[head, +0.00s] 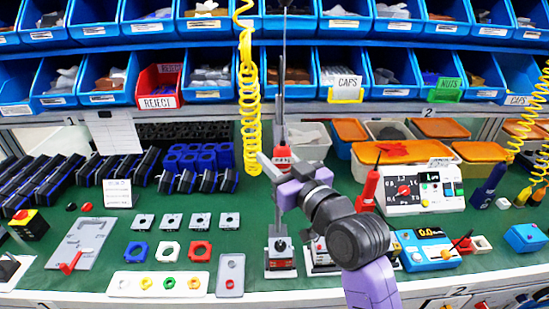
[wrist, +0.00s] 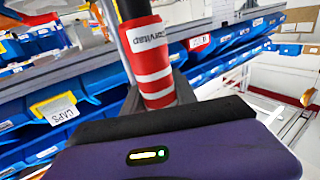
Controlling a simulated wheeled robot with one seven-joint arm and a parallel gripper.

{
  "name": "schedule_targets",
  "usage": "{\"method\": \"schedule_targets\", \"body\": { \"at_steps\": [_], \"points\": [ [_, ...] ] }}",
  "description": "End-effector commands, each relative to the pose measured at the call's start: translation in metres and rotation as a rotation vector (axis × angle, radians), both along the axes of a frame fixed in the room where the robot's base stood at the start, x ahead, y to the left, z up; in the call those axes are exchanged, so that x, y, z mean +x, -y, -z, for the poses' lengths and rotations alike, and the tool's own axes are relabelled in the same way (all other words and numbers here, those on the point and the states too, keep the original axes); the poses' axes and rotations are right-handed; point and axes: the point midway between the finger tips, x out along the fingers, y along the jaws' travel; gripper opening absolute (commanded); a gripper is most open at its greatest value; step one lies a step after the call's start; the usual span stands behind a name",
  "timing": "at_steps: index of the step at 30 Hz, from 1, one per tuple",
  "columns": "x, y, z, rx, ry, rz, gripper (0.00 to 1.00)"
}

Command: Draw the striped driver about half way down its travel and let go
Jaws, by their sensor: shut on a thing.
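The striped driver (head: 283,156) shows in the head view as a slim upright tool with a red and white band, in front of the blue bins. In the wrist view the driver (wrist: 152,62) is large and close, with a black upper body and a red sleeve with white stripes. My gripper (head: 276,165) is at the red band in the head view. In the wrist view my gripper's dark fingers (wrist: 160,98) are on either side of the striped sleeve, shut on it. The driver's lower end is hidden behind my gripper in the wrist view.
Blue bins (head: 345,85) fill the racks behind. A yellow coiled hose (head: 249,90) hangs just left of the driver. A small fixture (head: 280,256) stands on the green bench below. Switch parts (head: 200,221) lie to its left; instruments (head: 415,190) stand to the right.

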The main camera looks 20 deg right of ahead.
Motion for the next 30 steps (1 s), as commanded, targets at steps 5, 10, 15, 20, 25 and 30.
{"method": "schedule_targets", "body": {
  "at_steps": [5, 10, 15, 20, 25, 30],
  "points": [
    [0.000, 0.000, 0.003, 0.000, 0.000, 0.000, 0.00],
    [0.000, 0.000, 0.022, 0.001, -0.001, 0.000, 0.00],
    [0.000, 0.000, 0.049, 0.001, -0.001, -0.001, 0.00],
    [0.000, 0.000, 0.061, 0.000, 0.001, -0.001, 0.00],
    [0.000, 0.000, 0.060, 0.000, 0.001, 0.000, 0.00],
    [0.000, 0.000, 0.060, 0.000, 0.001, 0.000, 0.42]
  ]
}}
